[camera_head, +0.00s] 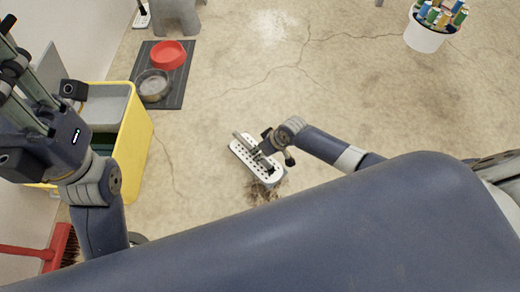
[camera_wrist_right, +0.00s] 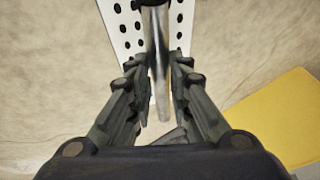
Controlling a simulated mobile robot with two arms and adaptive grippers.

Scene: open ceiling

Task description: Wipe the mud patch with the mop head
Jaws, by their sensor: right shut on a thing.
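The mop head (camera_head: 270,175) is a white plate with dark holes, low over the floor in the middle of the head view. The plate also shows at the top of the right wrist view (camera_wrist_right: 122,24). My right gripper (camera_head: 267,145) is shut on its metal handle (camera_wrist_right: 157,60), which stands between the fingers. The mud patch (camera_head: 264,191) is a brown smear at the plate's near end, partly covered by it. I cannot tell whether the plate touches the floor. My left gripper (camera_head: 22,85) is raised at the left, empty as far as it shows; its tips are unclear.
A yellow bin (camera_head: 137,140) stands at the left, under my left arm. Beyond it, a dark mat (camera_head: 177,96) bears a red bowl (camera_head: 168,55) and a grey bowl (camera_head: 153,85). A red broom (camera_head: 58,243) is at lower left. A white bucket (camera_head: 423,38) of bottles stands far right. Central floor is clear.

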